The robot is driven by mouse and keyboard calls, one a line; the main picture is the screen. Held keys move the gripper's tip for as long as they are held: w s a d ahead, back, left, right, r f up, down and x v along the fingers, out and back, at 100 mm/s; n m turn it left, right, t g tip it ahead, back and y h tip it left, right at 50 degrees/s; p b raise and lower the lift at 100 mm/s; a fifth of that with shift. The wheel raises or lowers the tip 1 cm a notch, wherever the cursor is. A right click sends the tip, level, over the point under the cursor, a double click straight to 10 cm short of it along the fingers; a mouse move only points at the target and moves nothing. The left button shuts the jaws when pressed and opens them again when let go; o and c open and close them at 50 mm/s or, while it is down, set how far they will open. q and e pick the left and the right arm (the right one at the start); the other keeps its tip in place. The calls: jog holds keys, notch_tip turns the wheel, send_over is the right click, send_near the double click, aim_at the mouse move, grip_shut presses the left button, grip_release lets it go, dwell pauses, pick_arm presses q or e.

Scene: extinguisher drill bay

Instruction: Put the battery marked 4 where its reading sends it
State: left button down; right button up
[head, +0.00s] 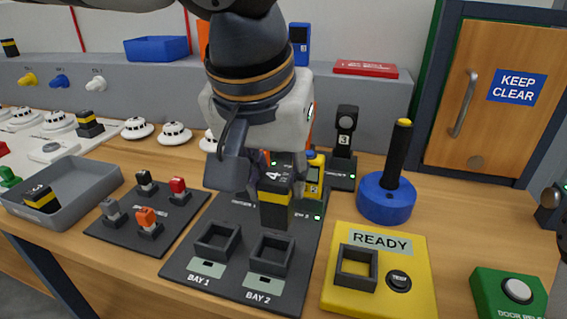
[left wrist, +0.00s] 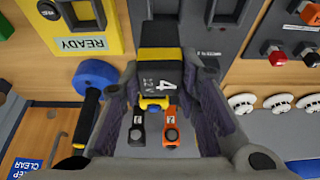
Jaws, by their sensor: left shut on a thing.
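The battery marked 4 (head: 274,207), black with a yellow band, is held by my left gripper (head: 268,175) above the dark bay panel (head: 225,283). It also shows between the fingers in the left wrist view (left wrist: 160,72). The square sockets of BAY 1 (head: 218,241) and BAY 2 (head: 272,254) look empty; the battery is just behind BAY 2. A yellow plate (head: 405,298) has a READY display (head: 380,241), an empty square socket (head: 356,268) and a TEST button (head: 398,279). No charge reading is visible to me. I do not see my right gripper.
A grey tray (head: 84,187) at left holds another battery (head: 40,199). A panel with several coloured switches (head: 118,232) lies beside the bays. A blue base with a tall black handle (head: 388,197) stands behind the yellow plate. A green button box (head: 505,295) is front right.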

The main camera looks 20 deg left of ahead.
aim_at(272, 210)
pick_arm(q)
jog(key=shift+w+a+f, duration=0.2)
jog(key=shift+w+a, duration=0.1)
jog(key=shift+a, duration=0.3)
jog(key=f, duration=0.3)
jog(key=shift+s+d+f, duration=0.1)
jog(key=shift+d+f, duration=0.1)
jog(key=shift+f, duration=0.95)
jog(key=shift+f, duration=1.5)
dwell(0.8)
jog(key=c, duration=0.8)
grip_release()
